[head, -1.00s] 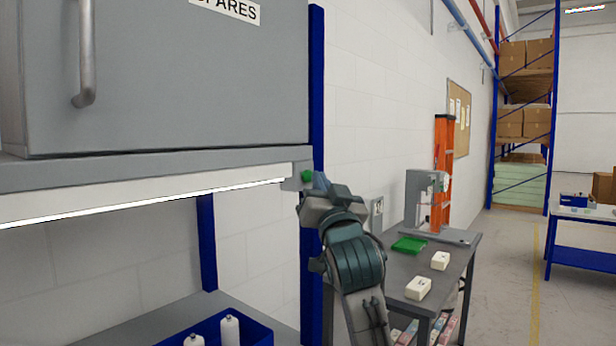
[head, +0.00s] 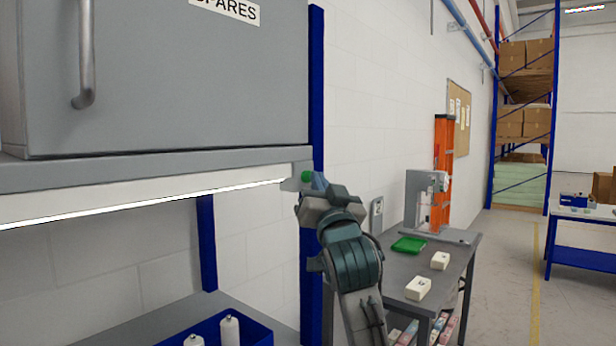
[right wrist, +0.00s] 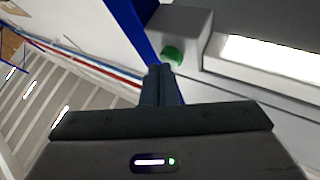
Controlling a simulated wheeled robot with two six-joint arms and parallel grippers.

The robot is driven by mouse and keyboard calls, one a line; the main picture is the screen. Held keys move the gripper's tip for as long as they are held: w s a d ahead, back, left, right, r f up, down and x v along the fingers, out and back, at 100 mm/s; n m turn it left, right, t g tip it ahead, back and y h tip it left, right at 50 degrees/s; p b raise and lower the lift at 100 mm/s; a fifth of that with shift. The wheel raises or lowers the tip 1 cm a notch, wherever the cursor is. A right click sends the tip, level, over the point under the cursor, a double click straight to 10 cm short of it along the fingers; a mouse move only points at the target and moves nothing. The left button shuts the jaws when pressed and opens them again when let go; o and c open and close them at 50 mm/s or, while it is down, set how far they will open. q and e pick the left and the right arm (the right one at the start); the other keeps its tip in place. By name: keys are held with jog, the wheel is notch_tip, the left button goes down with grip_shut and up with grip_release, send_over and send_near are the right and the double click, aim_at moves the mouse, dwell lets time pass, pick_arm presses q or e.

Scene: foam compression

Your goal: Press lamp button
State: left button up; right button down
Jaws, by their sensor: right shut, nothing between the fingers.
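The lamp is a long white bar (head: 150,202) with a bright strip, fixed under the grey shelf below the cabinet. At its right end is a small grey box with a green button (head: 307,177). The button also shows in the right wrist view (right wrist: 173,55), on the box's end. My right gripper (head: 319,181) is shut and empty, its fingertips close beside the button. In the right wrist view the shut fingers (right wrist: 158,72) point just below and left of the button. I cannot tell whether they touch it. My left gripper is not in view.
A grey cabinet (head: 180,80) stands above the lamp, with a blue post (head: 316,90) at its right. Below is a blue bin (head: 255,335) with white bottles. A grey table (head: 400,282) with a press stands at the right. The floor beyond is clear.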

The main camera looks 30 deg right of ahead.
jog(key=shift+w+a, duration=0.1)
jog(key=shift+w, duration=0.1)
jog(key=shift+s+d, duration=0.2)
jog(key=shift+s, duration=0.25)
dwell(0.3)
jog(key=shift+s+d+b, duration=0.15)
jog(key=shift+s+d, duration=0.2)
jog(key=shift+s, duration=0.55)
jog(key=shift+s+d+b, duration=0.15)
jog(key=shift+s+d, duration=0.25)
jog(key=shift+s, duration=0.5)
jog(key=shift+s+d+b, duration=0.15)
jog(key=shift+s+d, duration=0.2)
jog(key=shift+s, duration=0.55)
